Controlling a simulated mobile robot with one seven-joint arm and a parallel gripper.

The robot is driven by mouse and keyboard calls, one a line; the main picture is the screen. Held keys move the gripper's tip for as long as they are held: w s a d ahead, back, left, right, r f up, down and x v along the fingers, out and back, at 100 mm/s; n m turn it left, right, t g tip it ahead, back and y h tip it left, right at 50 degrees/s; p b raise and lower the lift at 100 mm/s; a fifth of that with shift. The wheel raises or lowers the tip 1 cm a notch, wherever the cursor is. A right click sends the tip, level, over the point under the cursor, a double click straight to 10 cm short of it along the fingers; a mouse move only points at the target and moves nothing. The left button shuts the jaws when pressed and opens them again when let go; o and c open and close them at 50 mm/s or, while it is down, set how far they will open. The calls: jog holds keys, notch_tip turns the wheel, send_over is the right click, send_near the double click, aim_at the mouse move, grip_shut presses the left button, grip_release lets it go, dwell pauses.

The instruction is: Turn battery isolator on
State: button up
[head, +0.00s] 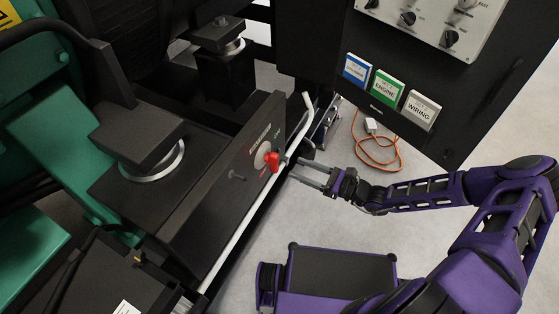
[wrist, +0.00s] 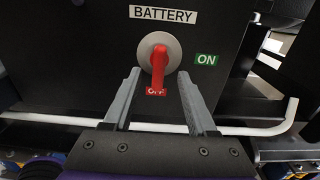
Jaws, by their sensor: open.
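The battery isolator is a red handle (wrist: 158,66) on a round grey disc (wrist: 172,47), fixed to a black panel. In the wrist view the handle points down at the red OFF label (wrist: 156,92). A green ON label (wrist: 206,60) is to the right of the disc, and a BATTERY label (wrist: 163,14) is above it. The red handle also shows in the head view (head: 272,161). My gripper (head: 297,169) is open, facing the panel. In the wrist view its two fingers (wrist: 160,84) are on either side of the handle, with gaps; contact is not visible.
A white pipe (wrist: 240,129) runs along the panel's lower edge and bends up at the right. A black control cabinet (head: 475,95) with knobs and labels stands above my arm. An orange cable (head: 384,163) lies on the floor. Green engine parts (head: 50,150) are at left.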

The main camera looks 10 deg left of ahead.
aim_at(278, 160)
jog(key=x, duration=0.7)
jog(key=shift+w+a, duration=0.1)
jog(key=shift+a, duration=0.15)
grip_shut()
